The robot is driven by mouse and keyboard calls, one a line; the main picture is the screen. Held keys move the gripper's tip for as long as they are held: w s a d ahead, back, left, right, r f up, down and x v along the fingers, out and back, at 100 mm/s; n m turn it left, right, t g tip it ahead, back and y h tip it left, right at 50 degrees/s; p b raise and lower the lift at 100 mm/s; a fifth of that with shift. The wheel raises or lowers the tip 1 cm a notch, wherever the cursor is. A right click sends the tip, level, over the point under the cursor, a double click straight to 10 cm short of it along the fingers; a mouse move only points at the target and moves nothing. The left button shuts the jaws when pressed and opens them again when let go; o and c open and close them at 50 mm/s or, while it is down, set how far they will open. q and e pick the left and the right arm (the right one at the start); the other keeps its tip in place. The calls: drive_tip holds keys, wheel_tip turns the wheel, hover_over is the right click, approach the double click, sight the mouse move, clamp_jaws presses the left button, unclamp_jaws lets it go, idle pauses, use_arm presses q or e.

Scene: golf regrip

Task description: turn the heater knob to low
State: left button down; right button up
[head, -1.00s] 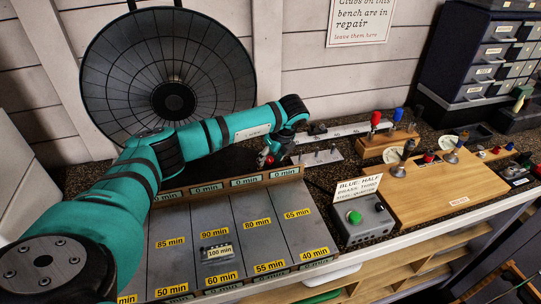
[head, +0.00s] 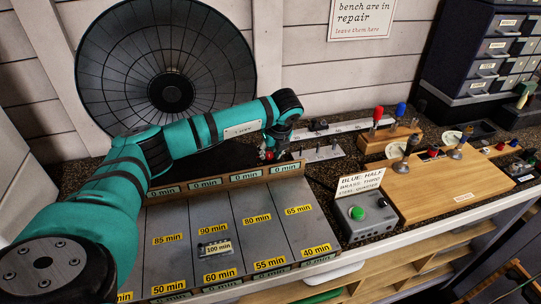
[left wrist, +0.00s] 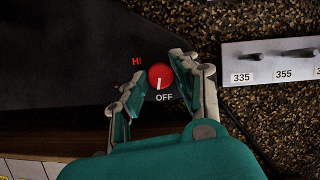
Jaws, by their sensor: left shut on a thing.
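The red heater knob (left wrist: 160,76) sits on a dark panel (left wrist: 60,55) in the left wrist view. Its white mark points down to the OFF label (left wrist: 164,97). A red "HI" label (left wrist: 136,62) shows at its upper left, partly covered by a finger; no low label is visible. My left gripper (left wrist: 152,82) is shut on the knob, one finger on each side. In the head view the knob (head: 268,155) shows as a small red spot beside my left gripper (head: 276,147). My right gripper is in neither view.
A large round dark dish (head: 170,45) stands behind my left arm. A grey tray (head: 265,225) with minute labels lies in front. A box with a green button (head: 357,213), a wooden board (head: 440,185) and a metal strip (head: 345,127) are to the right.

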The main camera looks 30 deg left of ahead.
use_arm(q)
drive_tip(key=m+b, duration=0.1)
drive_tip(key=m+t+b, duration=0.1)
drive_tip(key=m+b, duration=0.1)
drive_tip(key=m+h+b, duration=0.1)
drive_tip(key=shift+s+a+f+m, duration=0.1)
drive_tip(key=shift+a+f+m, duration=0.05)
drive_tip(key=shift+f+m, duration=0.15)
drive_tip(key=shift+r+m+t+h+b, duration=0.15)
drive_tip(key=shift+m+t+h+b, duration=0.35)
drive_tip(key=shift+m+b, duration=0.7)
drive_tip(key=shift+s+a+r+m+h+b, duration=0.1)
drive_tip(key=shift+m+h+b, duration=0.2)
drive_tip(key=shift+m, duration=0.25)
drive_tip(key=shift+r+m+h+b, duration=0.1)
drive_tip(key=shift+m+h+b, duration=0.15)
drive_tip(key=shift+m, duration=0.3)
drive_tip(key=c, duration=1)
unclamp_jaws()
